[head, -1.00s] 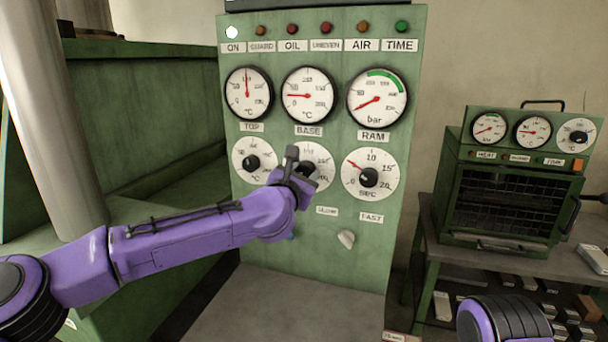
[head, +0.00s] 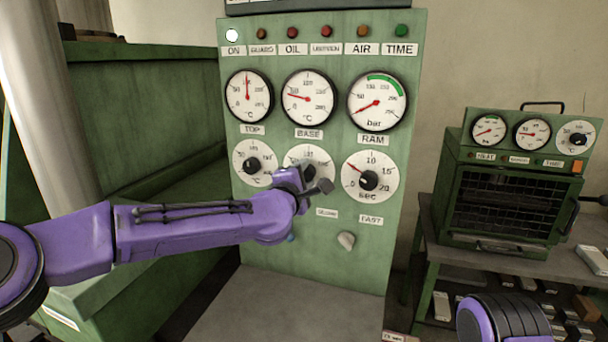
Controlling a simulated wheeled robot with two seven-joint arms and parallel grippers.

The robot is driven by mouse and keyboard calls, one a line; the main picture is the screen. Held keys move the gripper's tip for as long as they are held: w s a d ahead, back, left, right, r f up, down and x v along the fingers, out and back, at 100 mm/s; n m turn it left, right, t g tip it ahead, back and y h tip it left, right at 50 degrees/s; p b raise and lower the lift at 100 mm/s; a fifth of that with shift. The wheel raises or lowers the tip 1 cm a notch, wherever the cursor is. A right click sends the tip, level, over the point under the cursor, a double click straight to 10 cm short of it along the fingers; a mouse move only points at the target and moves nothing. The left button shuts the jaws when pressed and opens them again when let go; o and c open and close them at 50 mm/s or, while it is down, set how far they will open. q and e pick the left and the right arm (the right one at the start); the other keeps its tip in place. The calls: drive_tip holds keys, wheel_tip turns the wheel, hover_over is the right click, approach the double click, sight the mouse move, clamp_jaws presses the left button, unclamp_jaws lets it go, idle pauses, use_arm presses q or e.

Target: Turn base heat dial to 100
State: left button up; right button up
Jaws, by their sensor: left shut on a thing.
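The base heat dial (head: 325,158) is the white-faced middle dial in the lower row on the green panel. My left gripper (head: 306,172) is in front of it, shut on its knob, and hides the knob and much of the scale. I cannot read the dial's setting. The BASE gauge (head: 307,97) above has a red needle pointing left and slightly up. My right gripper is out of view; only a purple part of my right arm shows at the bottom right.
The top heat dial (head: 252,163) is left of the base dial and the seconds dial (head: 370,178) is right of it, both close to my left gripper. A pale knob (head: 346,241) is below. A small green oven (head: 515,185) stands on a bench at the right.

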use_arm(q)
drive_tip(key=m+p, duration=0.2)
drive_tip(key=m, duration=0.8)
drive_tip(key=shift+f, duration=0.1)
drive_tip(key=shift+m, duration=0.4)
drive_tip(key=shift+d+f, duration=0.1)
drive_tip(key=o, duration=1.1)
drive_tip(key=shift+c, duration=0.2)
drive_tip(key=shift+s, duration=0.15)
